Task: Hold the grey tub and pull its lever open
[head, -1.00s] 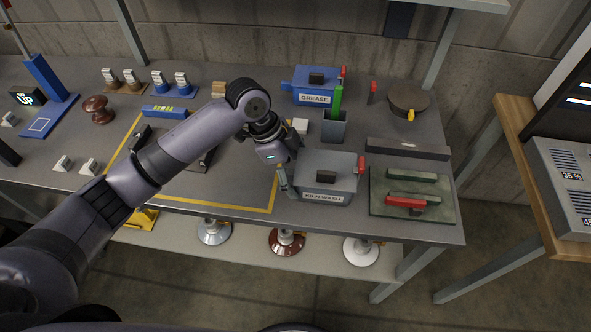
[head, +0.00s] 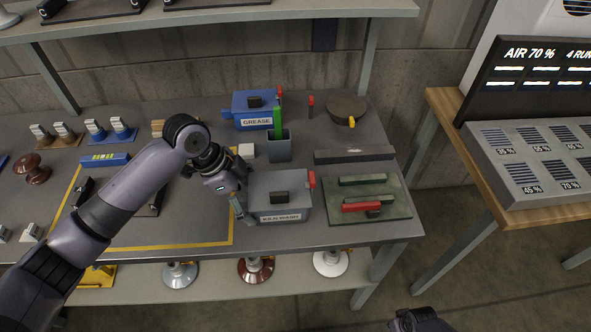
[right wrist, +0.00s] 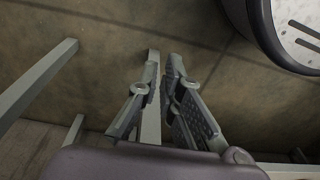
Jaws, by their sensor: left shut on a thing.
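The grey tub (head: 280,199), labelled KILN WASH, stands on the workbench with a dark block on its lid. Its red lever (head: 312,179) stands upright at the tub's right side. My left gripper (head: 243,212) is at the tub's left side, shut on the tub there; the exact grip spot is small and partly hidden. My right gripper shows at the bottom right of the head view (head: 420,320), away from the bench. In the right wrist view its fingers (right wrist: 162,62) are apart with nothing between them, above the floor.
A blue GREASE tub (head: 253,109) with a red lever stands behind. A grey cup (head: 279,146) with a green item is near it. A green board (head: 368,200) with a red-handled piece lies right of the grey tub. A wooden-topped table (head: 446,108) stands at right.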

